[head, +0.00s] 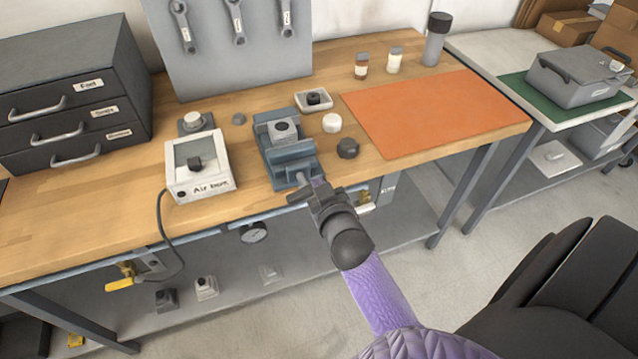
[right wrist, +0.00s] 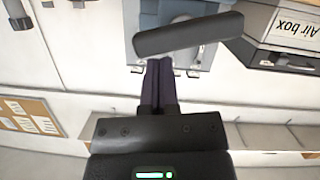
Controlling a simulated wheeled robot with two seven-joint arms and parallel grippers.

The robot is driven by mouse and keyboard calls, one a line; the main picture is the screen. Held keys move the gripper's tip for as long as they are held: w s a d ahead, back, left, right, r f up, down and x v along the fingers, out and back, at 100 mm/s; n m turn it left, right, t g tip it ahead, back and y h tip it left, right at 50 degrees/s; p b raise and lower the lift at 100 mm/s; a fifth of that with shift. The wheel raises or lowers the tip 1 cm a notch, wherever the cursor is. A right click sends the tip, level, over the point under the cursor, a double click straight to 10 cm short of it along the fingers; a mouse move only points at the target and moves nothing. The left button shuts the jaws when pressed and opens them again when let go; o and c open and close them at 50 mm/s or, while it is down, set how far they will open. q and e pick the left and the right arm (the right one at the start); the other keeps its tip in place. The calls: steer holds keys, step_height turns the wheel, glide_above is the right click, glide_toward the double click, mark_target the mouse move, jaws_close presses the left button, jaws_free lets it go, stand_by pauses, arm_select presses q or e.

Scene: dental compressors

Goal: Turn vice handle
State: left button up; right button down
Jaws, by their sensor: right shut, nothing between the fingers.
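The blue-grey vice (head: 291,170) stands at the front edge of the wooden bench, with a grey block (head: 283,128) between its jaws. Its handle (head: 298,194) is a dark bar at the front of the vice. In the right wrist view the handle (right wrist: 188,36) runs across the top, slightly tilted. My right gripper (head: 320,184) is at the front of the vice, close beside the handle. Its purple fingers (right wrist: 159,66) are shut and empty, with their tips just below the bar in the wrist view. I cannot tell whether they touch it. My left gripper is not in view.
Several knobs, including a dark one (head: 348,148), lie right of the vice. An orange mat (head: 433,113) lies farther right. A lower shelf (head: 215,318) runs beneath the bench.

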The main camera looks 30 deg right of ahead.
steer(key=shift+d+m+p, duration=0.2)
steer(key=shift+m+p, duration=0.3)
steer(key=shift+m, duration=0.1)
